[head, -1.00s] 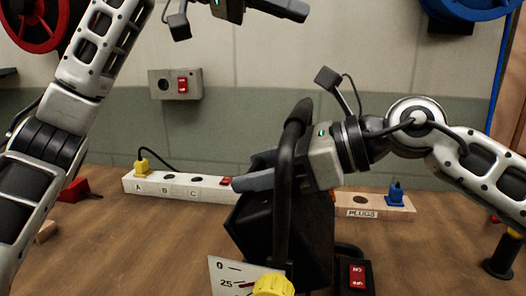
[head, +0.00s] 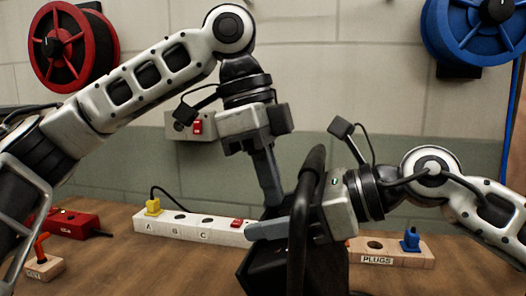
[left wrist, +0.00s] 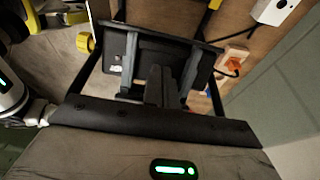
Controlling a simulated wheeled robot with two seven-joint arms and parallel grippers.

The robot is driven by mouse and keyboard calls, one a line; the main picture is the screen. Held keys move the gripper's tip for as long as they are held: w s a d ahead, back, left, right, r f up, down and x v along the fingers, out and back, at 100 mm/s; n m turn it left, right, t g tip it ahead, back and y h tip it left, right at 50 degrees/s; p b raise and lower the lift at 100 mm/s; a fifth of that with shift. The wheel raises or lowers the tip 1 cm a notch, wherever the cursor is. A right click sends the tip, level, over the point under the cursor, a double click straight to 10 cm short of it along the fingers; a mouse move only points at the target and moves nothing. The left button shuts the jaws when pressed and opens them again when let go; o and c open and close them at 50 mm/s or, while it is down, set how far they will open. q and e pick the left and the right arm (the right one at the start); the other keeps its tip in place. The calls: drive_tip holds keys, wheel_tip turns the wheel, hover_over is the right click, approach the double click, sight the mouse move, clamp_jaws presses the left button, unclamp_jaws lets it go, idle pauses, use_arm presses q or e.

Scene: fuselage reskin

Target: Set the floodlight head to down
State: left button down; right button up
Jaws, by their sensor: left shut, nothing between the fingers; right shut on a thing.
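The floodlight's black head (head: 270,268) stands low in the middle of the head view, its lower part cut off by the frame. Its black handle (head: 302,205) arches up beside it. My right gripper (head: 268,232) is shut on the handle, its fingers pointing left. My left gripper (head: 274,202) points down, shut and empty, just above the head and left of the handle. In the left wrist view its fingers (left wrist: 162,88) are together over the floodlight. A yellow knob (left wrist: 84,42) shows there at the left. The angle dial is not visible now.
A white power strip (head: 190,227) with a yellow plug (head: 153,206) lies behind. A wooden PLUGS block (head: 400,255) with a blue plug (head: 411,239) is at right. A wooden block (head: 43,266) and red case (head: 75,223) sit left.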

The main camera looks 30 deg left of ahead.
sight(266, 214)
use_arm(q)
drive_tip(key=shift+x, duration=1.25)
use_arm(e)
drive_tip(key=shift+w, duration=0.1)
use_arm(q)
drive_tip(key=shift+a+f+h, duration=0.3)
drive_tip(key=shift+a+h, duration=0.2)
drive_tip(key=shift+h, duration=0.1)
drive_tip(key=shift+a+f, duration=0.15)
drive_tip(key=shift+a, duration=0.05)
use_arm(e)
drive_tip(key=shift+d, duration=0.1)
drive_tip(key=o, duration=1.2)
drive_tip(key=shift+o, duration=1)
drive_tip(key=shift+f, duration=0.1)
